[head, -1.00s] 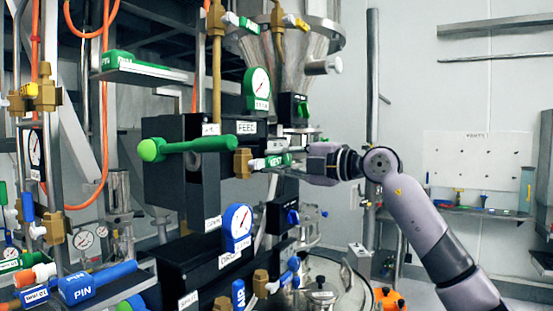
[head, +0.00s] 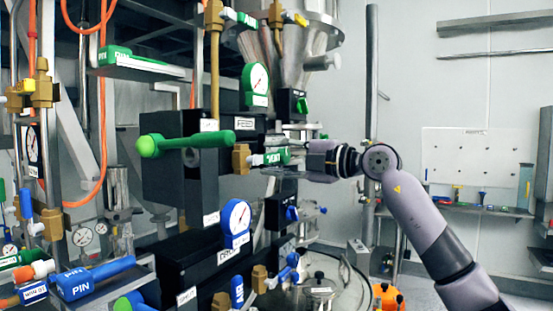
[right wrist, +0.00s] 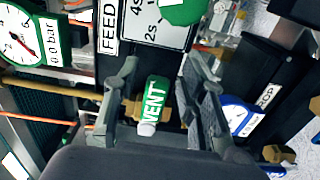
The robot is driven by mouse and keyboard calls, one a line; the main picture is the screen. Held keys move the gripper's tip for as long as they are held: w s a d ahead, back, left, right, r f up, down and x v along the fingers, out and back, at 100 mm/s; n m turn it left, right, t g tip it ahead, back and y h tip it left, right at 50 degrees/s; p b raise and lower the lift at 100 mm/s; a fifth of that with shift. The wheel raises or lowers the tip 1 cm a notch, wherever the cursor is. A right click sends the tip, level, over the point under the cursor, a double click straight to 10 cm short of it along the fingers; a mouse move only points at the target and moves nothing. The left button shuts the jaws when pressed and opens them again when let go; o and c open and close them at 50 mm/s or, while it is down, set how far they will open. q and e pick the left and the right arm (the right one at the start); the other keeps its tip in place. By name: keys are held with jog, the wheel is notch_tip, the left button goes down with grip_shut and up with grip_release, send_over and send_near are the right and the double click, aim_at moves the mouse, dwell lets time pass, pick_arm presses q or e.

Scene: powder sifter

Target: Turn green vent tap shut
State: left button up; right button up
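The green vent tap (head: 271,158), lettered VENT, sits on a brass fitting (head: 241,158) beside the black feed block. In the right wrist view the vent tap (right wrist: 155,105) has a white end and lies between the two fingers of my right gripper (right wrist: 161,85). The fingers are apart, with a visible gap on each side of the tap. In the head view my right gripper (head: 297,160) comes in from the right, at the tap's right end; its fingers are hard to make out there. My left gripper is not in view.
A green-handled lever (head: 190,142) is to the left of the vent tap. A green gauge (head: 256,82) stands above and a blue gauge (head: 236,218) below. A blue valve knob (head: 291,213) is below my right gripper. Free room lies right of the pipework.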

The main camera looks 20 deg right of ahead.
jog(key=shift+a, duration=0.1)
jog(key=v, duration=1.2)
